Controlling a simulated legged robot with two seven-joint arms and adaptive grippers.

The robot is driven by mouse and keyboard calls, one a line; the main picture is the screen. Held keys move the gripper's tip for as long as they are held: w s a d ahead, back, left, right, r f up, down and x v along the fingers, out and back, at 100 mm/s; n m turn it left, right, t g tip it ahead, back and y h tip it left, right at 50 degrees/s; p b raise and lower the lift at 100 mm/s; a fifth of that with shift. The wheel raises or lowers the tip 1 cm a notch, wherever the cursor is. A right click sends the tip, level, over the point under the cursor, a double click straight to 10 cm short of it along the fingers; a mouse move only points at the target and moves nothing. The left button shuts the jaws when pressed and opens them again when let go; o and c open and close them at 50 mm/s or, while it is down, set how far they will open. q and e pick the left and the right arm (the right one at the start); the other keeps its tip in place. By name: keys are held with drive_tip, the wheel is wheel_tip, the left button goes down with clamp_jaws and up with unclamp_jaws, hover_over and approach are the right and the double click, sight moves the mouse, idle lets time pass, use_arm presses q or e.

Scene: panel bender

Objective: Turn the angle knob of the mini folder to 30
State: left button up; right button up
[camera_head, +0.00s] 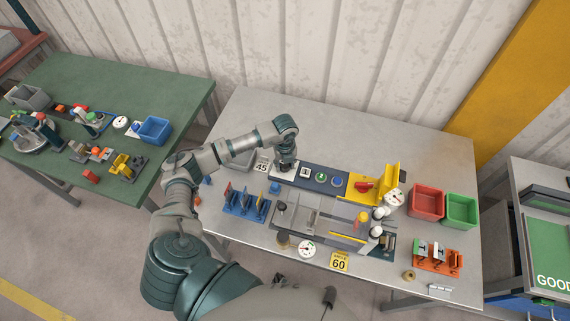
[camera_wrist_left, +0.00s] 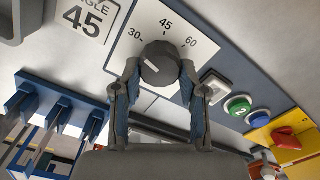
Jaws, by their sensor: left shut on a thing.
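The angle knob (camera_wrist_left: 160,58) is dark and round, on a white plate (camera_wrist_left: 118,52) printed 30, 45 and 60. A short white line on the left part of its face slants up-left, on the side of the 30 mark; I cannot tell its exact reading. My left gripper (camera_wrist_left: 160,72) is shut on the knob, one finger on each side. In the head view my left gripper (camera_head: 286,166) comes down over the control panel (camera_head: 325,168) of the mini folder and hides the knob. My right gripper is not in view.
Beside the knob are a white switch (camera_wrist_left: 215,86), a green button (camera_wrist_left: 238,105) and a yellow block with a red handle (camera_wrist_left: 286,138). A blue tool rack (camera_head: 246,205) stands in front. An angle 45 card (camera_head: 262,164) lies left. Red (camera_head: 427,202) and green (camera_head: 461,210) bins stand right.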

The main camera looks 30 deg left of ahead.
use_arm(q)
drive_tip(key=shift+w+a+r, duration=0.15)
drive_tip(key=shift+w+r, duration=0.1)
drive_tip(key=o, duration=1.1)
drive_tip(key=shift+c, duration=0.2)
drive_tip(key=shift+o, duration=0.4)
drive_tip(key=shift+s+f, duration=0.1)
drive_tip(key=shift+f, duration=0.1)
wheel_tip(320, 180, up, 12)
